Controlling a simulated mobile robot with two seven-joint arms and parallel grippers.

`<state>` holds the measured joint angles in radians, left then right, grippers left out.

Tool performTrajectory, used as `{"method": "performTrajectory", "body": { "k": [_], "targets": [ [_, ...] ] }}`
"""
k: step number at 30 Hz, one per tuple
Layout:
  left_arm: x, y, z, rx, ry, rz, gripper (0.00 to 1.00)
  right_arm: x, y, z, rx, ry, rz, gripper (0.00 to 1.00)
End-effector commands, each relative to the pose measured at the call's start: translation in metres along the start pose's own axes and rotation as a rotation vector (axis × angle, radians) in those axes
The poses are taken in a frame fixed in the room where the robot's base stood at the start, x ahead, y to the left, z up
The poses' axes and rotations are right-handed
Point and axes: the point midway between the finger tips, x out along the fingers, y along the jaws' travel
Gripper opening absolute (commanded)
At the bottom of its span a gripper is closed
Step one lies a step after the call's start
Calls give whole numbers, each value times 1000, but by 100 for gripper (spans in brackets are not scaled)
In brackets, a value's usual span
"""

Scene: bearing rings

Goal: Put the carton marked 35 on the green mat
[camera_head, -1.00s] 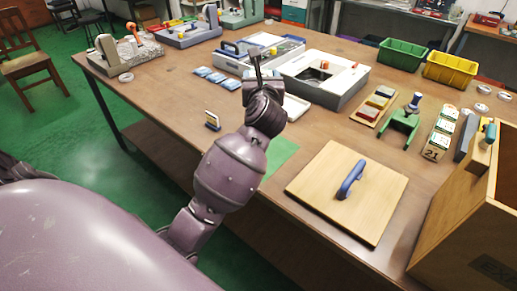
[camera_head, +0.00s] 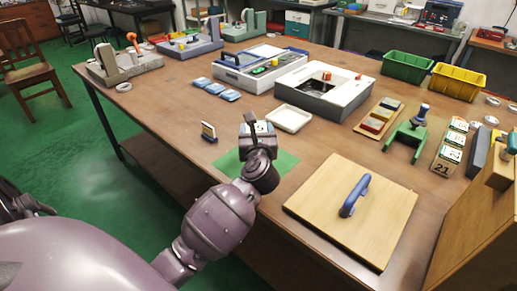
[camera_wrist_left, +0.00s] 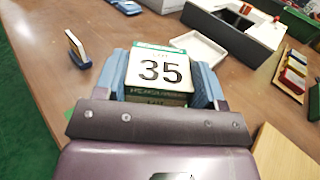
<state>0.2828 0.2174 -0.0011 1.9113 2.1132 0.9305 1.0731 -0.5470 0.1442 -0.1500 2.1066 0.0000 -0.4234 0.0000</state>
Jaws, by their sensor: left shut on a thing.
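My left gripper (camera_head: 257,130) is shut on the carton marked 35 (camera_head: 263,128). In the left wrist view the carton (camera_wrist_left: 158,72) has a white top with a black 35 and a green edge, and sits between the blue fingers of the left gripper (camera_wrist_left: 163,78). The green mat (camera_head: 286,162) lies flat on the table. In the head view the gripper and carton overlap the mat's middle and far edge; whether the carton touches it I cannot tell. My right gripper is not in view.
A small upright blue and yellow card holder (camera_head: 209,132) stands left of the mat. A white tray (camera_head: 289,118) lies behind it. A wooden board with a blue handle (camera_head: 353,195) lies to the right. Cartons marked 21 (camera_head: 446,160) stand further right.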

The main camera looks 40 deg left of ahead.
Motion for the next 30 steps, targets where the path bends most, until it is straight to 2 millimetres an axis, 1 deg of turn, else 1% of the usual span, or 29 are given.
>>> {"method": "performTrajectory", "body": {
  "k": [2, 8, 12, 15, 20, 24, 29, 30],
  "targets": [
    [0, 0, -2, 0, -4, -1, 18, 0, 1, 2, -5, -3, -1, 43],
    [0, 0, -35, 6, 2, -2, 18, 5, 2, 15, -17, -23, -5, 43],
    [0, 0, -51, 4, 0, -1, 18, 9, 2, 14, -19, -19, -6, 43],
    [0, 0, -56, 1, -3, -1, 18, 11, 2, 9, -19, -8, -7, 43],
    [0, 0, -54, -2, -5, -1, 18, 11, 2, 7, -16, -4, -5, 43],
    [0, -1, -54, -2, -5, -1, 18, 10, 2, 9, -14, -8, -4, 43],
    [0, -1, -59, -2, -3, -1, 18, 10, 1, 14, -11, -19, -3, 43],
    [0, 0, -60, -1, 0, -1, 68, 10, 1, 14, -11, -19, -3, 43]
  ]
}}
